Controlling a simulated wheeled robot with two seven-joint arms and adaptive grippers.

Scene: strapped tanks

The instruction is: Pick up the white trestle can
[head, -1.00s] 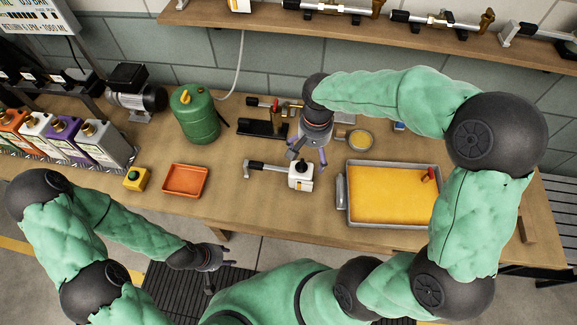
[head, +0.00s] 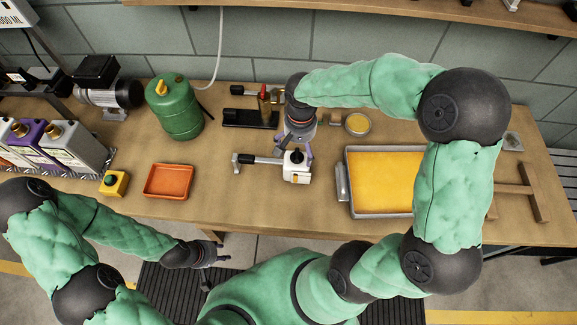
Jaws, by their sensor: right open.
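At the left edge, cans stand in a row: part of a white can (head: 8,130), a purple can (head: 36,140) and a grey can (head: 76,142). A small white block-shaped body (head: 297,174) with a black knob and a dark cylinder at its left stands mid-bench; I cannot tell which of these is the trestle can. My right gripper (head: 297,148) points down, open, just behind and above the white body's knob; contact is unclear. My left gripper (head: 223,254) is open and empty in front of the bench.
A green tank (head: 175,110), orange tray (head: 168,182), yellow button box (head: 114,183), motor (head: 108,92) and black stand (head: 248,118) are on the bench (head: 230,205). A metal tray (head: 380,213) with a yellow inside lies right. A shelf (head: 400,12) runs above the back.

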